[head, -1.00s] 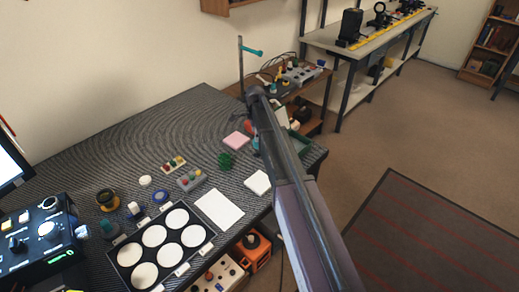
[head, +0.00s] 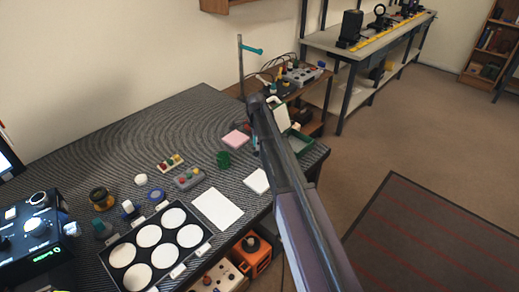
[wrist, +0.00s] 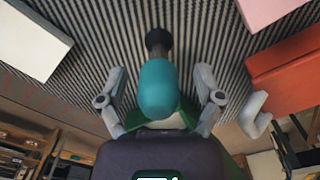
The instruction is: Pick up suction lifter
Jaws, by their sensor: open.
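The suction lifter (wrist: 158,90), with a rounded teal handle and a dark narrow end, is in the middle of the wrist view over the ridged dark mat. My gripper (wrist: 160,82) is open, with one grey finger on each side of the teal handle. Gaps show between the handle and both fingers. I cannot tell the height of the fingers relative to the handle. In the head view my arm hides most of the gripper and the lifter near the bench's far right corner.
In the wrist view a white block (wrist: 32,40) lies at left, with a pink block (wrist: 270,10) and a red-orange block (wrist: 290,72) at right. On the bench (head: 150,120), a green object (head: 223,159) and a white sheet (head: 218,208) lie left of my arm. A stand (head: 240,70) rises behind.

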